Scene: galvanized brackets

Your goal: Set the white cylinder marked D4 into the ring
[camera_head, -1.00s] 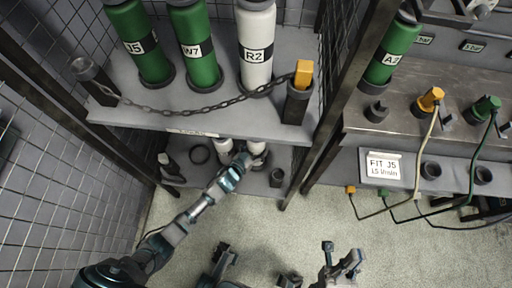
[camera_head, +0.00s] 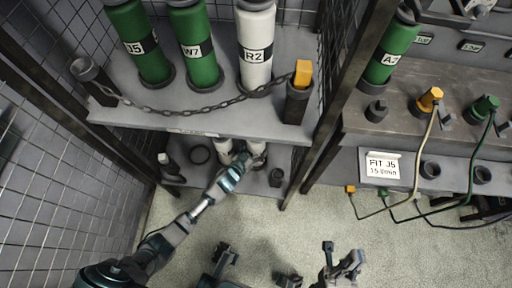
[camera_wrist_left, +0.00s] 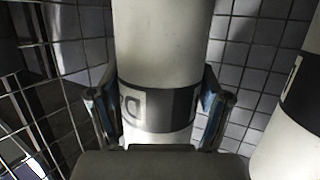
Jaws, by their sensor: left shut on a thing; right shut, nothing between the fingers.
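My left gripper (camera_head: 241,158) reaches onto the lower shelf, at the white cylinders there. In the left wrist view it is shut on a white cylinder (camera_wrist_left: 160,45), with one finger on each side of its dark band. The label on the band is partly turned away; a letter like D shows. In the head view the arm partly covers the cylinders, so I cannot tell how the held one rests. My right gripper (camera_head: 342,260) is shut and empty, low over the floor.
A second white cylinder (camera_wrist_left: 292,115) stands close beside the held one. The upper shelf (camera_head: 205,122), with a chain (camera_head: 185,112), overhangs. Mesh walls enclose the left side.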

